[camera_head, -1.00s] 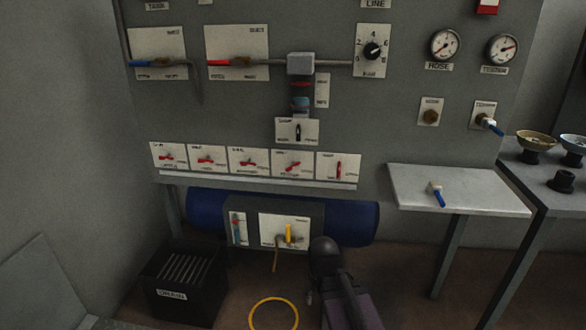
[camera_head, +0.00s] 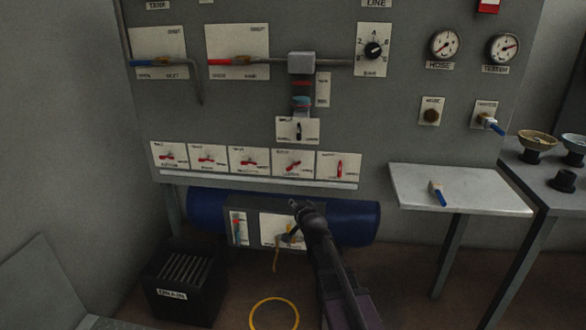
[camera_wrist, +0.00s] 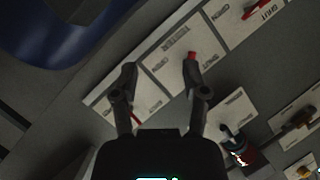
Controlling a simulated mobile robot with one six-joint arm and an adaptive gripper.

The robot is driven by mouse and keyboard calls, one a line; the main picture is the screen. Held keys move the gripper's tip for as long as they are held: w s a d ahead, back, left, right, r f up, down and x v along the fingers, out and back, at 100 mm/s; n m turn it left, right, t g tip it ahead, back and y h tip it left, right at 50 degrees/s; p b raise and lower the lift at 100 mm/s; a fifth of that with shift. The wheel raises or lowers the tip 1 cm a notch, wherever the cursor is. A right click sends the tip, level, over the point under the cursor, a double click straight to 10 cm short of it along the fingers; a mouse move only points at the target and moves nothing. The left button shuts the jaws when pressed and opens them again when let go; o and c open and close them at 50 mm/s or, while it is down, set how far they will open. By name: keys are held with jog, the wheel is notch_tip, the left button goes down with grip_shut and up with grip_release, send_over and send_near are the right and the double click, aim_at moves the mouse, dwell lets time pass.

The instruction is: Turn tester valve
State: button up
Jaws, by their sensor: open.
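A row of white plates with red handles runs along the lower panel. Its fourth plate has a tilted red handle (camera_head: 293,164). In the wrist view a plate with a label that seems to read TESTER (camera_wrist: 153,76) lies between my fingers; its red handle (camera_wrist: 191,55) shows at the right fingertip and is partly hidden. My gripper (camera_head: 300,207) is below the row, in front of the tank plate; its open, empty fingers show in the wrist view (camera_wrist: 160,72). I cannot tell whether a finger touches the handle. Another plate, apparently labelled TESTER (camera_head: 483,108), has a blue handle at right.
A blue tank (camera_head: 350,222) lies under the panel, with a white plate (camera_head: 268,230) partly hidden by my arm. A small shelf (camera_head: 460,200) juts out at right and holds a blue-handled part (camera_head: 438,194). A black drain bin (camera_head: 183,281) stands at lower left.

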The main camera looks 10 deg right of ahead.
aim_at(293, 167)
jog(key=w+d+r+m+t+h, duration=0.1)
jog(key=w+r+m+t, duration=0.1)
jog(key=r, duration=0.3)
jog(key=shift+w+r+m+t, duration=0.4)
jog(key=shift+w+t, duration=0.45)
jog(key=shift+t, duration=0.05)
jog(key=shift+w, duration=0.15)
jog(key=w, duration=1.3)
jog(key=shift+w, duration=0.3)
jog(key=shift+c, duration=0.3)
grip_shut()
